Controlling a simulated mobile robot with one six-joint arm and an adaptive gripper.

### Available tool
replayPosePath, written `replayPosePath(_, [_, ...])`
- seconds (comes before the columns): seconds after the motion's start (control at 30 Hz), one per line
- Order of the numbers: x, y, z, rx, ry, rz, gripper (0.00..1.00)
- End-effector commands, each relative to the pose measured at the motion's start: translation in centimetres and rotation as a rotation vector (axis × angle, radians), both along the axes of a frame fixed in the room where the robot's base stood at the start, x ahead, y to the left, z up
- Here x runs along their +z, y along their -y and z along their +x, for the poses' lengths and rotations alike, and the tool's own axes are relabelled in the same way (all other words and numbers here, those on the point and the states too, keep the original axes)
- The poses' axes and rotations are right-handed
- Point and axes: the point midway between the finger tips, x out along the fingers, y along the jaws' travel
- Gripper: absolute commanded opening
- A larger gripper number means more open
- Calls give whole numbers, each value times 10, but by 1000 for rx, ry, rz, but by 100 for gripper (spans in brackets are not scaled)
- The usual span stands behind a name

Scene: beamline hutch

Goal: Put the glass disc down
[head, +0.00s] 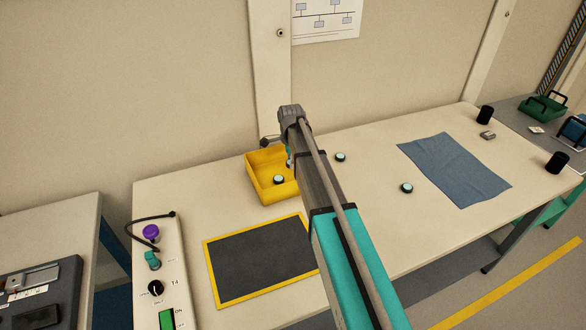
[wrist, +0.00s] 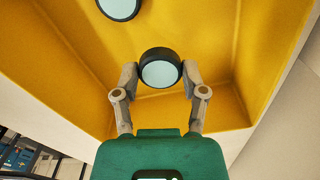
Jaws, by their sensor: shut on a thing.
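A glass disc (wrist: 160,74) with a black rim and pale blue face is between the two fingers of my gripper (wrist: 159,80) in the wrist view. The gripper is shut on its rim. The disc is inside the yellow bin (wrist: 60,62); I cannot tell whether it touches the bin floor. A second glass disc (wrist: 119,6) lies in the bin, partly cut off by the top edge. In the head view that second disc (head: 279,180) shows in the yellow bin (head: 268,195), while my arm mostly hides the gripper and held disc.
Two more discs lie on the table right of my arm, one near the bin (head: 340,156) and one farther right (head: 406,187). A black mat with yellow edges (head: 260,262) lies in front of the bin. A blue cloth (head: 453,170) and black cylinders (head: 485,115) are at right.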

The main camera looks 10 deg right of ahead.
Motion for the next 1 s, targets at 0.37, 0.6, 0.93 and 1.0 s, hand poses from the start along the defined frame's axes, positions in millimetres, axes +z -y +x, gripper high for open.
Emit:
replayPosePath(0.37, [-32,-1,4,0,0,0,23])
replayPosePath(0.6, [-36,-1,4,1,0,0,23])
replayPosePath(0.93, [-38,-1,4,1,0,0,23])
replayPosePath(1.0, [-40,-1,4,1,0,0,23])
